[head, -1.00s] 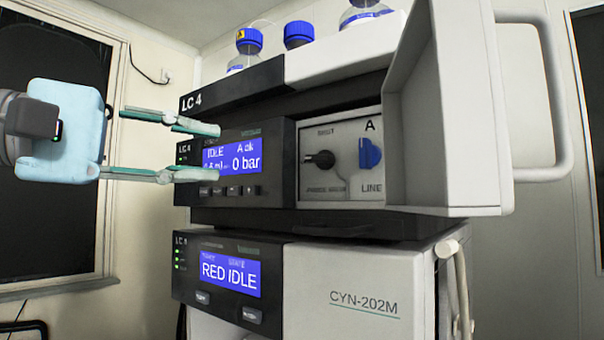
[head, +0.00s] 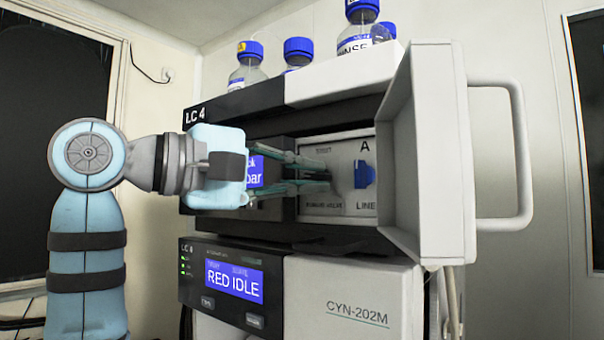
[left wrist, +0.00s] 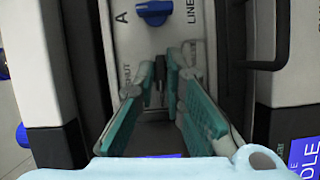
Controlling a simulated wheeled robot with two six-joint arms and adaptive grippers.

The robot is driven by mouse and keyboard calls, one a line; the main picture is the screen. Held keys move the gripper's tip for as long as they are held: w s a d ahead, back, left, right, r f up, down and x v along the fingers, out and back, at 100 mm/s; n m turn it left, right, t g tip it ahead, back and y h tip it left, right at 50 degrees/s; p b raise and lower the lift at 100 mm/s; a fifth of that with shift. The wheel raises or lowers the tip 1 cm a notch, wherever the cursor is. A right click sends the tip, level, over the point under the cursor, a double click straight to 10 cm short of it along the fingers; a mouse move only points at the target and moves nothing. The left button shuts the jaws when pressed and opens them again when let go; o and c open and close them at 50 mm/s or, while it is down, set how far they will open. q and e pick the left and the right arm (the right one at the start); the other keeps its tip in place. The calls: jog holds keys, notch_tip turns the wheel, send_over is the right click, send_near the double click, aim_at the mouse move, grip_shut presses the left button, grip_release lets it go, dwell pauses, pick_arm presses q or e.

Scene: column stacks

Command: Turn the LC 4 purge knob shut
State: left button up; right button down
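The LC 4 unit (head: 230,105) has a recessed light panel with a black purge knob (head: 331,178) on it, largely hidden by my fingers in the head view. My left gripper (head: 326,177) reaches in from the left, and its teal fingers lie above and below the knob. In the left wrist view the fingertips (left wrist: 161,76) are close together with the dark knob (left wrist: 161,68) between them. They look shut on it. The word SHUT is printed above the knob. My right gripper is not in view.
A blue knob (head: 364,175) marked A and LINE is just right of the fingertips. An open light door (head: 432,150) with a big handle stands to the right. Blue-capped bottles (head: 299,52) stand on top. A lower unit (head: 340,300) reads RED IDLE.

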pick_arm(q)
jog(key=shift+r, duration=0.1)
grip_shut()
jog(key=shift+r+m+y+p, duration=0.15)
jog(key=shift+m+y+p, duration=0.25)
jog(key=shift+m+p, duration=0.45)
jog(key=shift+r+m+y+p, duration=0.15)
jog(key=shift+m+y+p, duration=0.45)
jog(key=shift+m, duration=0.45)
jog(key=m+y+p, duration=0.1)
jog(key=m, duration=0.2)
jog(key=shift+s+d+r+y, duration=0.1)
jog(key=shift+y, duration=0.2)
jog(key=m+y, duration=0.1)
jog(key=m, duration=0.2)
jog(key=shift+d+t+y, duration=0.1)
jog(key=shift+t+y, duration=0.2)
jog(key=shift+s+d+m+t+y, duration=0.1)
jog(key=shift+m+t+y, duration=0.4)
jog(key=shift+m+y, duration=0.65)
jog(key=shift+m, duration=0.35)
